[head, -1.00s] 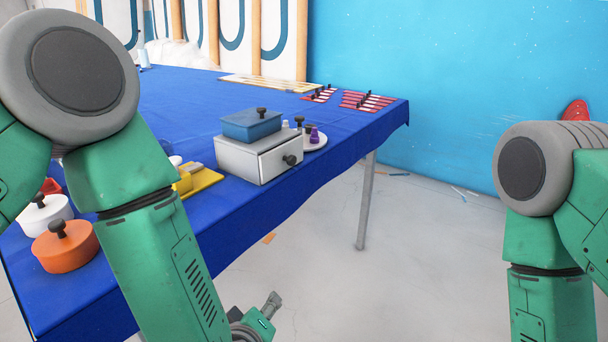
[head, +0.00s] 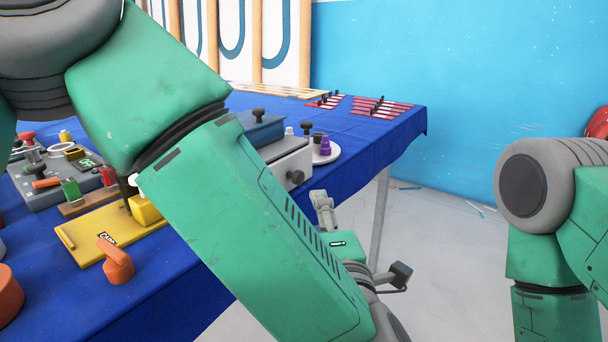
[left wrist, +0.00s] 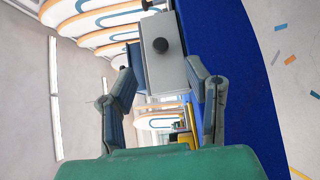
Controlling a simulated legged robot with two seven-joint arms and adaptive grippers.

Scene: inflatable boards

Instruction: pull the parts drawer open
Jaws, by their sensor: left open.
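The parts drawer (head: 290,160) is a pale grey box with a dark round knob (head: 296,178) on its front, near the table's right edge. My left forearm hides its left part in the head view. The drawer front (left wrist: 168,72) and knob (left wrist: 160,45) also show in the left wrist view, ahead of the fingers. The drawer looks shut. My left gripper (head: 322,205) is open and empty, beside the table edge, apart from the knob. Its spread fingers show in the left wrist view (left wrist: 158,70). My right gripper is out of view.
A blue lidded box (head: 260,127) sits on the drawer unit. A yellow board (head: 95,240) and an orange handle piece (head: 115,262) lie at left.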

